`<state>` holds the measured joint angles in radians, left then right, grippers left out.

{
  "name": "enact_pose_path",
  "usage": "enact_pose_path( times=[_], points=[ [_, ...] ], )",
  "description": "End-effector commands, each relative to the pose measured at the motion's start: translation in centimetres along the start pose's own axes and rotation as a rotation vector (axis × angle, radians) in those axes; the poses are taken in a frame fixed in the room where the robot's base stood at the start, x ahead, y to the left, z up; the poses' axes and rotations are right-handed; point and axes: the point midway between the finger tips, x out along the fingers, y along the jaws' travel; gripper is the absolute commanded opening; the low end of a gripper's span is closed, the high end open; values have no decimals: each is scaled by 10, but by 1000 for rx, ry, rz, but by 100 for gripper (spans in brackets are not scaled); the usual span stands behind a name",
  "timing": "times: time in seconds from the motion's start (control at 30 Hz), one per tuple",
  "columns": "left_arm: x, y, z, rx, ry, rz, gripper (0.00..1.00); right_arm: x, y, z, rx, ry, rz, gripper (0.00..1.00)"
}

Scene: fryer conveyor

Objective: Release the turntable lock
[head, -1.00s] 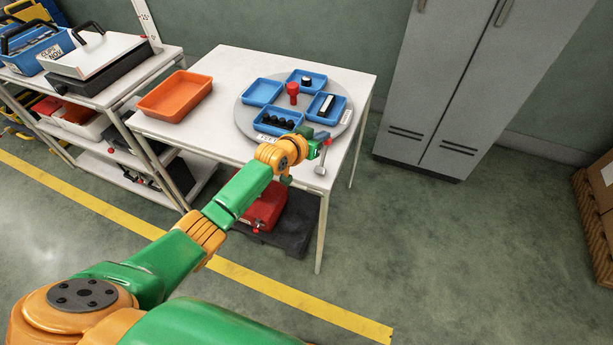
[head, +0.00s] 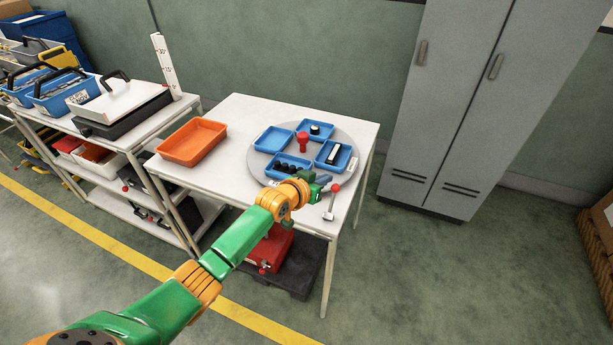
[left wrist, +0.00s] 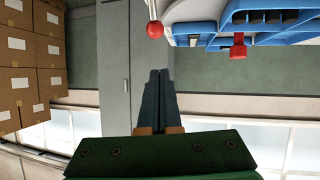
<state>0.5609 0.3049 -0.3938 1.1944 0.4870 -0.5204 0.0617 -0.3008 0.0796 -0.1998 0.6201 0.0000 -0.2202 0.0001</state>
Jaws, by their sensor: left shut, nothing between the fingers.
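The turntable (head: 345,133) is a round grey disc on the white table, with a red knob (head: 303,141) at its middle. A small metal lever (head: 331,203) with a red ball end, apparently the lock, stands at the table's front right, beside the disc. Its ball (left wrist: 155,29) shows near the top of the left wrist view. My left gripper (head: 323,183) is shut and empty, just left of the ball with a small gap. Its closed fingers (left wrist: 160,76) also show in the left wrist view, pointing toward the ball. My right gripper is not in view.
Blue trays (head: 273,139) sit on the disc, some holding dark parts. An orange tray (head: 193,142) lies at the table's left. A shelf with bins stands further left. A grey cabinet (head: 440,110) stands behind right.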

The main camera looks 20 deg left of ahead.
Motion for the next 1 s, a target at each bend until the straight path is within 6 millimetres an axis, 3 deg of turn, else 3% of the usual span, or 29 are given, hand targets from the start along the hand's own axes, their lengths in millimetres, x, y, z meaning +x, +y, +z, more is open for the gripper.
enact_pose_path(
  times=[0.03,0.2,0.4,0.93,1.0],
  points=[
    [-13,0,-9,3,2,-2,0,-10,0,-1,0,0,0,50],
    [-46,-2,-22,4,0,-2,0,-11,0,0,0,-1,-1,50],
    [-70,-3,-34,1,0,-2,0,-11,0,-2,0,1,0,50],
    [-75,-2,-36,1,-2,-2,0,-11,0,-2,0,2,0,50],
    [-72,-5,-27,-4,-16,-9,0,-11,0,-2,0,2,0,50]
  ],
)
